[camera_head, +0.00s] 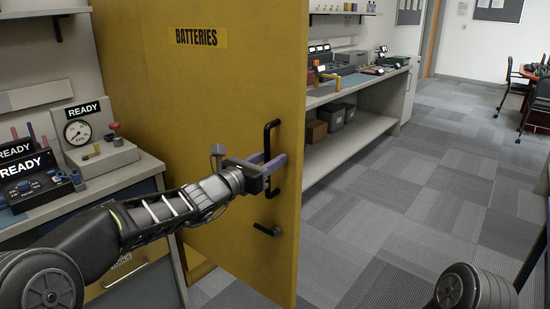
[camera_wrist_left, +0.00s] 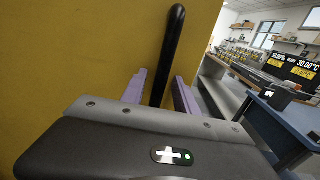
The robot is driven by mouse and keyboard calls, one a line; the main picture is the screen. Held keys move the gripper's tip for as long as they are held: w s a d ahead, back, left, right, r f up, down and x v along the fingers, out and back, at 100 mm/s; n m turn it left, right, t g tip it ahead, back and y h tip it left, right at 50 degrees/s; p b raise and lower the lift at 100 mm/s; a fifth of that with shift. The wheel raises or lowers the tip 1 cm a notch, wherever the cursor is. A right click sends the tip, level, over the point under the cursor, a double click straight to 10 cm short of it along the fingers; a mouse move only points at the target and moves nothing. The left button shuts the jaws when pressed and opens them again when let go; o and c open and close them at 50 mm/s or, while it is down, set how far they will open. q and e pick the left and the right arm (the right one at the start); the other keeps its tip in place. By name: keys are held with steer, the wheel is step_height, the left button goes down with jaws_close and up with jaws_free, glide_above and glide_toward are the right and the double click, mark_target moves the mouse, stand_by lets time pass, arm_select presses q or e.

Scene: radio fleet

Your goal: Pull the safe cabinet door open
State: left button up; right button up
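The safe cabinet door (camera_head: 235,90) is a tall yellow panel marked BATTERIES that fills the middle of the head view. Its right edge stands free, with floor visible beyond it. A black vertical bar handle (camera_head: 278,125) is near that edge; it also shows in the left wrist view (camera_wrist_left: 170,50). My left gripper (camera_head: 272,165) is at the handle, with its purple fingers on either side of the bar. In the left wrist view, my left gripper (camera_wrist_left: 160,95) shows narrow gaps between fingers and bar, so it looks open around it. My right gripper is out of view.
A small black lever (camera_head: 268,230) sits below the handle. A bench with a gauge box (camera_head: 95,140) is at the left, close to my left arm. A long workbench (camera_head: 345,90) stands beyond the door. The carpeted floor (camera_head: 420,200) at the right is clear.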

arm_select(q)
steer(key=v, duration=0.5)
steer(key=shift+s+a, duration=0.2)
steer(key=shift+s, duration=0.15)
